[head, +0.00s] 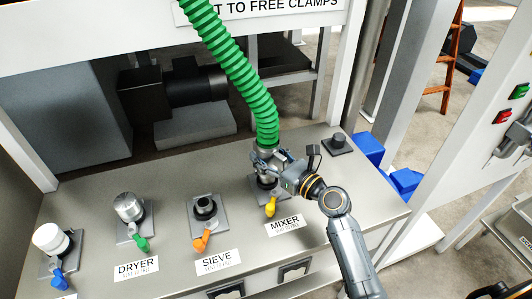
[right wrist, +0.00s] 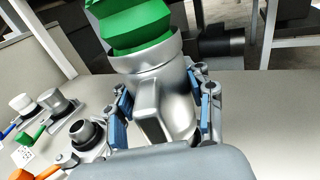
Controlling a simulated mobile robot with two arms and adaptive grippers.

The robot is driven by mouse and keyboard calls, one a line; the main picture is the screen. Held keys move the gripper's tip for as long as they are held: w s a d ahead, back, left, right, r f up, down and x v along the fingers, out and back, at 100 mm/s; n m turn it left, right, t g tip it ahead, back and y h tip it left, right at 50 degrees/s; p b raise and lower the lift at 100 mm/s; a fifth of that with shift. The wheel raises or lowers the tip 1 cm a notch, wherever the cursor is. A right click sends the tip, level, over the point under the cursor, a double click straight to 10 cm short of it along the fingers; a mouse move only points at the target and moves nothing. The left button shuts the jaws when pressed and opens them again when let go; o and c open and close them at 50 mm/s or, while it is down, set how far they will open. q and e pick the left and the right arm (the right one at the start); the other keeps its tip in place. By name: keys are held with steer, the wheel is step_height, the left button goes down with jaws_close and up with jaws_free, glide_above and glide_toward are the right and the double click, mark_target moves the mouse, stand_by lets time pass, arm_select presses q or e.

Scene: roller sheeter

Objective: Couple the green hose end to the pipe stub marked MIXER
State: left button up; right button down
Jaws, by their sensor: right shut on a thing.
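The green hose (head: 237,75) hangs down from the top and ends in a silver metal collar (head: 264,146). The collar also shows in the right wrist view (right wrist: 150,77), with the green hose above it. My right gripper (head: 268,158) is shut on this hose end, with blue-padded fingers on both sides of the collar. The hose end is over the MIXER stub (head: 264,182), which has a yellow lever (head: 270,208) and stands behind the MIXER label (head: 285,224). My gripper covers the joint, so I cannot tell whether collar and stub touch. My left gripper is not in view.
The SIEVE stub (head: 205,206) is open, with an orange lever. The DRYER stub (head: 129,207) has a silver cap and a green lever. A white-capped stub (head: 52,238) stands at far left. A small dark block (head: 338,144) sits at the bench's back right.

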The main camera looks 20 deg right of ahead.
stand_by(0.3)
steer(key=shift+f, duration=0.25)
steer(key=shift+f, duration=0.45)
steer(key=shift+f+b, duration=0.1)
steer(key=shift+b, duration=0.25)
stand_by(0.3)
steer(key=shift+f, duration=0.4)
steer(key=shift+f+b, duration=0.45)
steer(key=shift+b, duration=0.05)
